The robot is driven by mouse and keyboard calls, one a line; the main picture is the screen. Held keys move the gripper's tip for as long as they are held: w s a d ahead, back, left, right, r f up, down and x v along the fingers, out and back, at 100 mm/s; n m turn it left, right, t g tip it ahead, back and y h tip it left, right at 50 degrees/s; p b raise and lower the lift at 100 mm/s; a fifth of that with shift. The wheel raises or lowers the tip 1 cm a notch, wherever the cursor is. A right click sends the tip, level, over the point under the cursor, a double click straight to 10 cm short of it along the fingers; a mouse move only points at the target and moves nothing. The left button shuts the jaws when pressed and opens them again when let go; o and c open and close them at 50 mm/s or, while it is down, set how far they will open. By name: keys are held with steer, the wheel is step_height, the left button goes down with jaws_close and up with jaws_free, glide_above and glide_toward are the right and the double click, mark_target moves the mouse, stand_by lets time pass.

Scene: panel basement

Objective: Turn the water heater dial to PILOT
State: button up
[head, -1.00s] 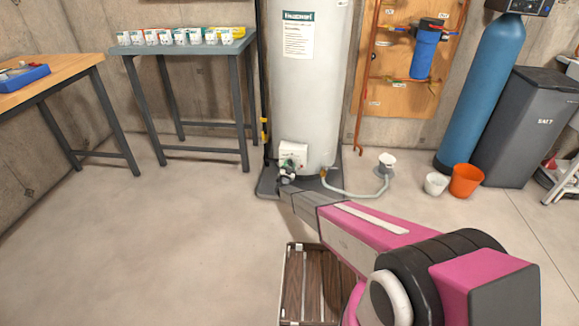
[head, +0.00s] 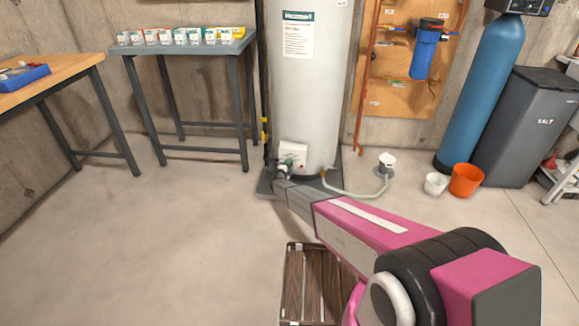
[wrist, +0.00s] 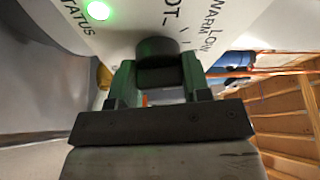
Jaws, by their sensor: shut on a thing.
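The water heater (head: 308,100) is a tall pale tank with a white control box (head: 293,152) low on its front. In the wrist view, the control panel (wrist: 125,28) carries a lit green light beside "STATUS", and the words "WARM" and "LOW" and a partly hidden label ending in "OT". The black dial (wrist: 157,48) projects from the panel. My gripper (wrist: 158,72) is shut on the dial, one finger at each side. The dial's pointer and much of its face are hidden, so its setting cannot be told. In the head view my gripper (head: 283,170) is small and dark at the box.
A hose (head: 350,192) runs from the tank to a small white-topped fitting (head: 386,162) on the floor. A slatted wooden crate (head: 303,285) lies below my arm. A grey table (head: 185,48) stands left of the tank. The floor at left is clear.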

steer(key=m+g, duration=0.1)
steer(key=m, duration=0.1)
steer(key=m+g+y, duration=0.1)
steer(key=m, duration=0.2)
steer(key=shift+d, duration=0.1)
steer(key=shift+m+g+y, duration=0.6)
steer(key=shift+m+y, duration=0.2)
steer(key=shift+m, duration=1)
steer(key=shift+f, duration=0.1)
steer(key=o, duration=0.9)
steer(key=shift+s, duration=0.1)
steer(key=v, duration=1)
steer(key=shift+s, duration=0.3)
